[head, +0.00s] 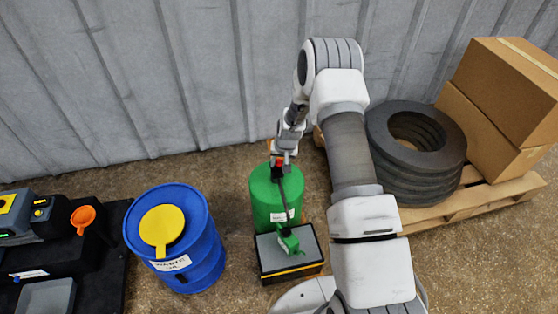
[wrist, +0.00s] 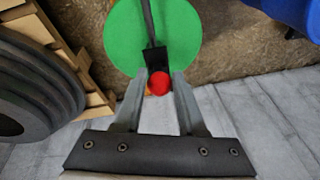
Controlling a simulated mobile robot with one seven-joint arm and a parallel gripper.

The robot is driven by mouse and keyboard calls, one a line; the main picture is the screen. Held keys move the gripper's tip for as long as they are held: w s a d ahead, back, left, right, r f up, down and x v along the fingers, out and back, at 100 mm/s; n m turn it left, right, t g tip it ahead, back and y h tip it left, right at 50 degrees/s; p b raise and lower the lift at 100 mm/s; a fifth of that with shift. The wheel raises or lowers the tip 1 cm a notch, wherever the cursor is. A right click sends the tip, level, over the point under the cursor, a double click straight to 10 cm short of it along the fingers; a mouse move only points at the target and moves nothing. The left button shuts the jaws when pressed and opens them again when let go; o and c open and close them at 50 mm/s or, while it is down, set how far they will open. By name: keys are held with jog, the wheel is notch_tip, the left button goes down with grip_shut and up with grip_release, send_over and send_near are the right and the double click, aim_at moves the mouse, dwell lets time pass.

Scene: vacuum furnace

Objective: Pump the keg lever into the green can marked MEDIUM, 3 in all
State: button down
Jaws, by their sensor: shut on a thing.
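The green keg (head: 262,196) stands on the floor near the wall, with a white label on its front. Its dark lever (head: 287,187) runs across the top and ends in a red knob (head: 279,163). My gripper (head: 283,159) is at the knob end of the lever. In the wrist view my gripper (wrist: 158,84) has its fingers on either side of the lever's black end and red knob (wrist: 159,83), shut on it. The round green keg top (wrist: 185,35) lies beyond. A small green can (head: 288,243) sits on a black box in front of the keg; its marking is unreadable.
The black box (head: 284,268) has a grey top and yellow stripe. A blue waste oil drum (head: 205,255) with a yellow lid stands left. Dark rings (head: 427,182) and cardboard boxes (head: 495,122) sit on a pallet at right. An orange funnel (head: 83,217) is far left.

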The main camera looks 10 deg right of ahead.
jog(key=shift+s+d+f, duration=0.3)
jog(key=shift+s+f, duration=0.25)
jog(key=shift+s, duration=0.1)
jog(key=c, duration=0.7)
grip_release()
jog(key=shift+o, duration=0.9)
jog(key=shift+w, duration=0.1)
jog(key=shift+w+a+r, duration=0.1)
jog(key=shift+r, duration=0.05)
jog(key=shift+r, duration=0.2)
jog(key=p+v, duration=0.5)
jog(key=v, duration=1.2)
